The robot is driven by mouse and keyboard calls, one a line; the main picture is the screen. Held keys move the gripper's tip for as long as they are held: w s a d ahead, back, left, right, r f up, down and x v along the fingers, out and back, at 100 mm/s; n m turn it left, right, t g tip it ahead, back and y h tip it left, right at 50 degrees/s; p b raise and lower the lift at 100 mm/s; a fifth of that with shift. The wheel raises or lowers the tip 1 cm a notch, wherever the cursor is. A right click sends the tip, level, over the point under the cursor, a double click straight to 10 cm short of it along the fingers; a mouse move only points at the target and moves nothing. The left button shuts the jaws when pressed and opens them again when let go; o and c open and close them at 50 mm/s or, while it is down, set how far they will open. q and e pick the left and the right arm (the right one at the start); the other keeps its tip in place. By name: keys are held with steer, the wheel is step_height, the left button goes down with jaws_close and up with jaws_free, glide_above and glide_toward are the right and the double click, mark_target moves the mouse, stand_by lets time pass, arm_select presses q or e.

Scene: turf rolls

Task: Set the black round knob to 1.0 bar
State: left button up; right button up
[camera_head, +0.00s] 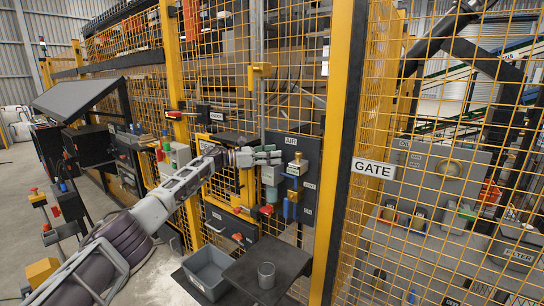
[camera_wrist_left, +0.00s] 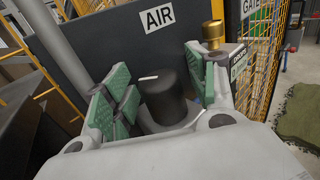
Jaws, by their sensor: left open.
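The black round knob (camera_wrist_left: 168,98) shows in the left wrist view, with a short white mark on its top pointing to the left. My left gripper (camera_wrist_left: 164,84) is open around it, one green-padded finger on each side, with a gap visible on the left; on the right I cannot tell if it touches. In the head view my left gripper (camera_head: 268,157) is in front of the dark AIR panel (camera_head: 309,160) and the knob cannot be made out. No pressure reading is legible. My right gripper is not in view.
A brass fitting (camera_head: 298,165) is close to the right of the gripper, also in the wrist view (camera_wrist_left: 213,35). A red handle (camera_head: 266,210) and a blue part (camera_head: 289,209) hang below. A grey bin (camera_head: 208,272) and dark shelf (camera_head: 252,274) stand lower down. A yellow post (camera_head: 340,130) is right.

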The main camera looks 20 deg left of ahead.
arm_select(q)
steer(key=shift+r, duration=5)
steer(key=shift+a, duration=0.1)
